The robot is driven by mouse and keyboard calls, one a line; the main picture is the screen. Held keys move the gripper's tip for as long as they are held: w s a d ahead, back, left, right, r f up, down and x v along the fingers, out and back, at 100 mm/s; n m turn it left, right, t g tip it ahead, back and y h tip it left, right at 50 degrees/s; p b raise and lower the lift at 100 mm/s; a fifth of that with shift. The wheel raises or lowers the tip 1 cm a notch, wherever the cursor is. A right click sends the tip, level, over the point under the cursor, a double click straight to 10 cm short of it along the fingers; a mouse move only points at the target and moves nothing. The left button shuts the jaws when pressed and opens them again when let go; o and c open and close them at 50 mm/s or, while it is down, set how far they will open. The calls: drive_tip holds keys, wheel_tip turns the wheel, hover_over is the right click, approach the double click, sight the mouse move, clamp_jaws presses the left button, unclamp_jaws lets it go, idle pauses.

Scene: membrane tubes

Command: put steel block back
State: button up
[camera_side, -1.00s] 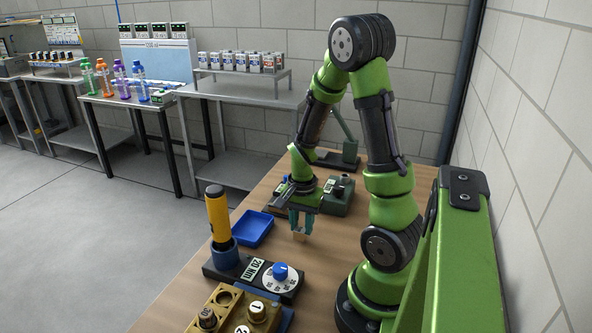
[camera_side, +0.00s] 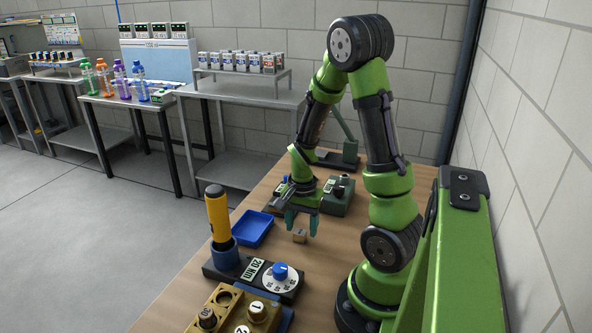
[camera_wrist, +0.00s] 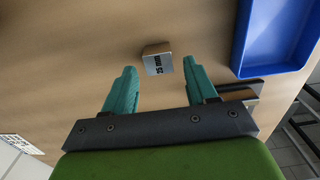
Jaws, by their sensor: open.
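A small block marked "25 mm" (camera_side: 299,236) rests on the wooden table, with a tan top in the side view. In the wrist view the block (camera_wrist: 157,60) shows a bright metallic labelled face. My gripper (camera_side: 302,229) is open just above and beside it. In the wrist view the open gripper (camera_wrist: 160,67) has its two teal fingers apart, with the block beyond and between their tips. The block appears free of both fingers.
A blue tray (camera_side: 252,229) lies left of the block; the tray also shows in the wrist view (camera_wrist: 246,62). A dark slotted object (camera_wrist: 254,87) sits partly behind my right finger. A yellow-handled tool (camera_side: 217,215) stands in a blue cup, near a dial (camera_side: 281,273).

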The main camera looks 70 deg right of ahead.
wheel_tip(320, 180, up, 11)
drive_tip(key=a+r+n+t, duration=0.2)
drive_tip(key=a+r+n, duration=0.2)
drive_tip(key=a, duration=0.2)
drive_tip(key=w+a+r+n+t+y, duration=0.1)
drive_tip(key=a+r+n+t, duration=0.1)
drive_tip(key=a+n, duration=0.3)
drive_tip(key=a+r+n+t+y, duration=0.1)
drive_tip(key=a+r+n+t, duration=0.2)
drive_tip(key=a, duration=0.6)
wheel_tip(320, 180, up, 3)
drive_tip(key=shift+w+f+n, duration=0.15)
drive_tip(key=shift+f+n, duration=0.05)
drive_tip(key=shift+n, duration=0.8)
